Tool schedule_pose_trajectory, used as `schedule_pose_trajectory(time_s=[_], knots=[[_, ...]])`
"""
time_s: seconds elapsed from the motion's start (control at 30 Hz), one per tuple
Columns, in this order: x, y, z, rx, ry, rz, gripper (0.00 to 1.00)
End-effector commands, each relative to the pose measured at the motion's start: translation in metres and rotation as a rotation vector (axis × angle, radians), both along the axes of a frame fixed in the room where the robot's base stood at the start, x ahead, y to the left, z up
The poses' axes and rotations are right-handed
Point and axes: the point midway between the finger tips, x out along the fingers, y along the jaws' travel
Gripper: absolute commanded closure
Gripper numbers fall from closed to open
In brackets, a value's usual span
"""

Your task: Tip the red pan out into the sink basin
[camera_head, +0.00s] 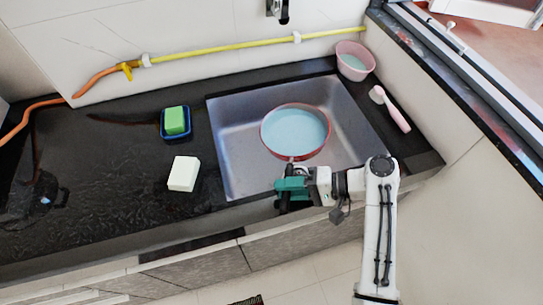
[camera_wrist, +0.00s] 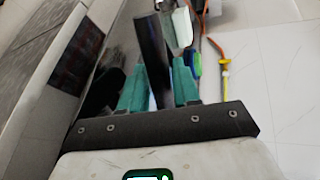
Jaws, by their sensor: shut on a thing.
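The red pan (camera_head: 296,131) appears over the sink basin (camera_head: 235,130), with its red rim facing up. It looks level and holds pale blue liquid. My gripper (camera_head: 290,184) is at the pan's near side, by the front edge of the sink. In the wrist view its teal fingers (camera_wrist: 158,84) are shut on a dark bar, which looks like the pan's handle (camera_wrist: 151,45). The pan's bowl does not show in the wrist view. I cannot tell how high the pan is above the basin floor.
A pink bowl (camera_head: 354,60) with pale liquid stands at the back right corner. A pink-handled brush (camera_head: 391,110) lies right of the sink. A green sponge (camera_head: 175,120) in a blue dish and a white block (camera_head: 184,174) sit left. A yellow hose (camera_head: 225,47) runs along the wall.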

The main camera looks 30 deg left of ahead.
Motion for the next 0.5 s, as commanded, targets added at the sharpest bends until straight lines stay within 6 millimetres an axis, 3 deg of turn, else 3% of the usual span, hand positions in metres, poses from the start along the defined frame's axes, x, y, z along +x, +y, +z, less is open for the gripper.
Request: schedule_pose_trajectory(time_s=[0.5], knots=[[0.0001, 0.0007, 0.0052, -0.012, -0.012, 0.001, 1.0]])
